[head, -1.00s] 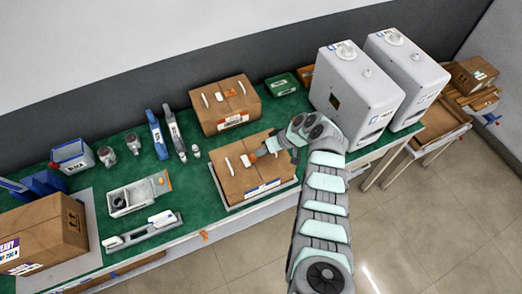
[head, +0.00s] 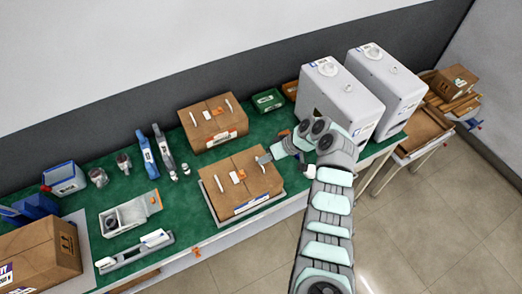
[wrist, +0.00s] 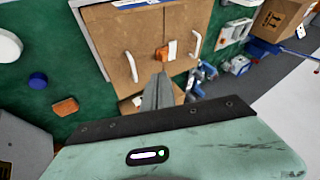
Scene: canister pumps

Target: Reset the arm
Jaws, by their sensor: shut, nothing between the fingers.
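My gripper (head: 264,158) is shut and empty. In the head view it is over the right part of the front cardboard box (head: 232,196), which sits on a grey tray (head: 213,209) on the green bench. In the wrist view the closed fingers (wrist: 158,92) point toward a cardboard box (wrist: 125,42) with white handles and an orange piece (wrist: 161,54) on top. I cannot tell whether the fingertips touch the box. My arm reaches up from the bottom of the head view.
Two white canisters (head: 342,98) stand right of my gripper. A second cardboard box (head: 213,128) and a green bin (head: 268,99) are behind. Blue and grey tools (head: 146,152) stand left. A larger box (head: 45,248) is at the far left. The floor at the right is clear.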

